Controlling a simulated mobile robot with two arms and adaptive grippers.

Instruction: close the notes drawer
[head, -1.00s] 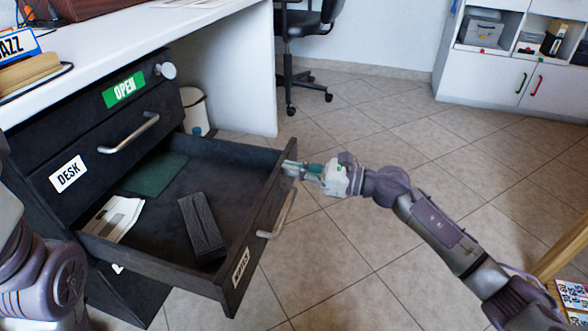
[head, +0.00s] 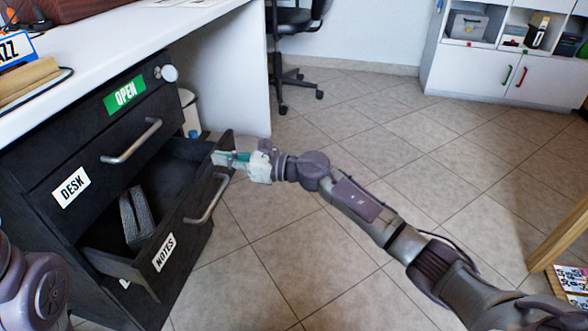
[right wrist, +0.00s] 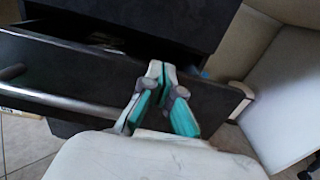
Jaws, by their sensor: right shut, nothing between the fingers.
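The notes drawer (head: 185,225) is the lower drawer of the dark desk unit and stands partly open. Its front carries a NOTES label and a metal handle (head: 207,200). In the right wrist view the drawer front (right wrist: 85,85) spans the left and middle. My right gripper (head: 222,158) is shut and empty, its fingertips at the drawer front near its far upper corner; it also shows in the right wrist view (right wrist: 160,75). The fingertips appear to touch the front. My left gripper is out of view; only part of my left arm shows at the left edge.
A dark ridged block (head: 136,216) lies inside the drawer. The DESK drawer (head: 95,165) above is shut, with its handle sticking out. A white bin (head: 190,112) stands behind the unit. The tiled floor (head: 290,240) in front is clear.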

